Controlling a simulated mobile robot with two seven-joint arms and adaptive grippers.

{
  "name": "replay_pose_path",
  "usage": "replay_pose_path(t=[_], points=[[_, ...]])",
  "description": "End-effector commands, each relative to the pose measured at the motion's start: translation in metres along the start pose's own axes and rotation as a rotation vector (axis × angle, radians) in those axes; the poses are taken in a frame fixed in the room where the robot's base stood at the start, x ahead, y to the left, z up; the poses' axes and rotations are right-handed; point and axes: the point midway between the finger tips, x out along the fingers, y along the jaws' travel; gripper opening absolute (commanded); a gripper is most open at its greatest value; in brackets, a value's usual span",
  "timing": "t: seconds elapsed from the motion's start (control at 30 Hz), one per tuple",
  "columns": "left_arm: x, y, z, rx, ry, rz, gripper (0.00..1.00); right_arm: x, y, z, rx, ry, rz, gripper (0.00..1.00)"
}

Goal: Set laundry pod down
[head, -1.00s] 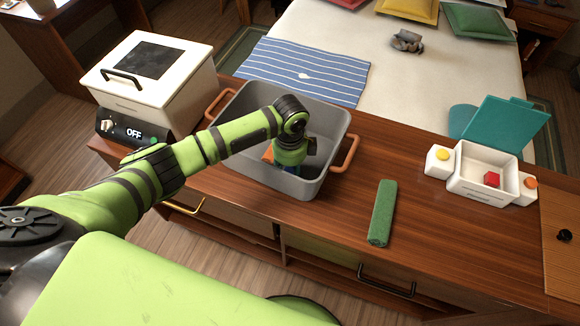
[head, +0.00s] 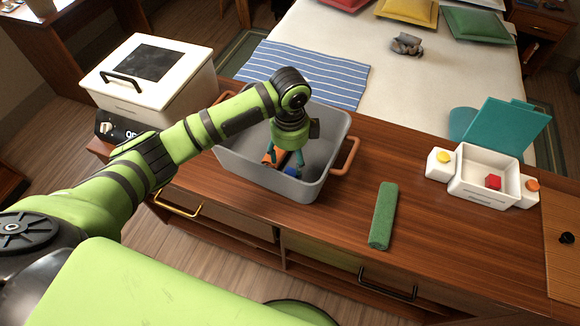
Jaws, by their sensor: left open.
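A grey bin (head: 232,168) with orange handles stands on the wooden counter. My left gripper (head: 285,160) points down into it, its teal fingers spread apart. A small blue item (head: 291,170) lies in the bin below the fingers, and an orange item (head: 268,157) shows beside the left finger. I cannot tell which of these, if either, is the laundry pod. The gripper and the bin wall partly hide them. I see nothing held between the fingers. My right gripper is not in view.
A white lidded appliance (head: 150,80) stands left of the bin. A green rolled cloth (head: 382,216) lies to its right. Counter between bin and box is mostly clear.

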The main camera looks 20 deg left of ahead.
Motion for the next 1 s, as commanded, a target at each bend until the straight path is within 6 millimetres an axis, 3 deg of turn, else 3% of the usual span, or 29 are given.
replay_pose_path(t=[0.1, 0.3, 1.0], points=[[-0.022, -0.001, 0.0, 0.0, 0.0, -0.004, 0.65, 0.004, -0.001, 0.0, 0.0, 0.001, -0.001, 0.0], [-0.044, 0.0, 0.0, 0.0, 0.0, 0.0, 0.65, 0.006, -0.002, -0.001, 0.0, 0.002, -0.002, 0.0], [-0.048, 0.0, 0.0, 0.0, 0.0, 0.001, 0.65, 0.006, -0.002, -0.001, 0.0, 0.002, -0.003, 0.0]])
